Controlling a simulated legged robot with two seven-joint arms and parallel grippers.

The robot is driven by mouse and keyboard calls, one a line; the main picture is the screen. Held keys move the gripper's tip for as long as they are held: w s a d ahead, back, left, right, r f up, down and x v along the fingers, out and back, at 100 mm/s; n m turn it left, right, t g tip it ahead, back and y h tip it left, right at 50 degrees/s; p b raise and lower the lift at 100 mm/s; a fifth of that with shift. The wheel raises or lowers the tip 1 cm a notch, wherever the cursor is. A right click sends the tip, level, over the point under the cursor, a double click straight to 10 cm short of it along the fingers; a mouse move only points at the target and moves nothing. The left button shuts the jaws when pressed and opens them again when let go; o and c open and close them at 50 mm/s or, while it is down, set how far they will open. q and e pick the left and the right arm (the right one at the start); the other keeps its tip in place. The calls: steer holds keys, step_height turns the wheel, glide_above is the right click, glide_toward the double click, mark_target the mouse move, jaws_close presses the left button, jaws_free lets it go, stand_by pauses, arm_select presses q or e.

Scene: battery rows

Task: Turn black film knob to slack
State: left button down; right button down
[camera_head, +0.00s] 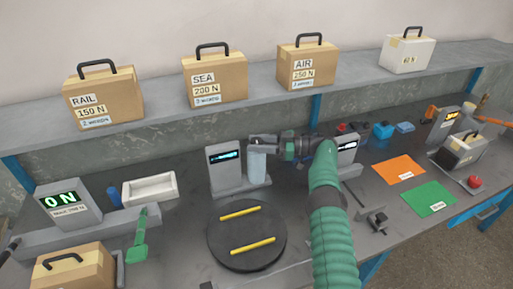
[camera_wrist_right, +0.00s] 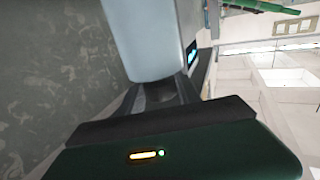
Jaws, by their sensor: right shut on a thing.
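A pale blue-grey film roll (camera_head: 257,166) stands upright beside a grey station with a lit display (camera_head: 225,157). My right gripper (camera_head: 264,143) is at the top end of the roll, its green arm coming in from the lower right. It is shut on the black film knob, which the gripper mostly hides in the head view. In the right wrist view the pale roll (camera_wrist_right: 152,40) fills the upper middle, and a dark part that looks like the knob (camera_wrist_right: 160,94) meets its end. I cannot tell how far the knob is turned. My left gripper is not in view.
A round dark turntable (camera_head: 240,254) with two yellow strips lies in front of the station. A force display (camera_head: 66,203) stands at left, near a white tray (camera_head: 150,189) and a green lever (camera_head: 137,248). Orange (camera_head: 398,169) and green mats (camera_head: 428,198) lie at right.

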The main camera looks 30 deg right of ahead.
mark_target(257, 139)
steer(key=shift+d+r, duration=0.1)
steer(key=shift+r, duration=0.15)
steer(key=c, duration=1.3)
jaws_free()
steer(key=shift+o, duration=0.8)
steer(key=shift+w+f, duration=0.1)
steer(key=shift+f, duration=0.05)
steer(key=shift+d, duration=0.1)
step_height(257, 139, up, 4)
steer(key=shift+f, duration=0.25)
steer(key=s+a+r, duration=0.1)
steer(key=s+a, duration=0.7)
steer(key=s, duration=0.5)
steer(key=shift+s+a+r, duration=0.15)
steer(key=shift+s+a, duration=0.05)
steer(key=shift+a, duration=0.15)
steer(key=shift+o, duration=0.2)
